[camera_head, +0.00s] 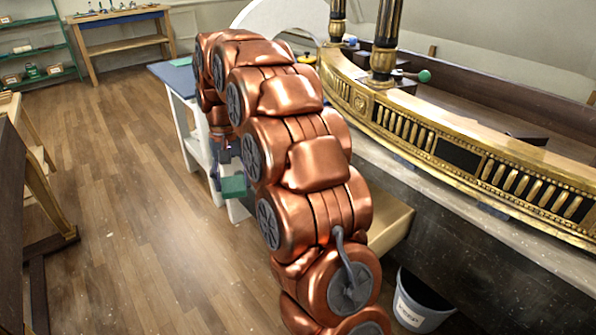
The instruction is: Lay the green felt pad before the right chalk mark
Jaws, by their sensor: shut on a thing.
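The green felt pad (234,186) is a small flat green piece just left of my copper arm, in front of the white stand. My gripper (218,179) is partly hidden by the arm and is shut on the pad, holding it above the wooden floor. No chalk mark can be made out. The gilt console (455,153) runs along the right side, with dark and gold columns on it.
A white stand with a blue top (176,79) is behind the gripper. A grey bin (420,303) stands lower right beside a pale box (390,226). A wooden bench (123,44) and green shelves (38,53) are at the back left. The floor's middle is clear.

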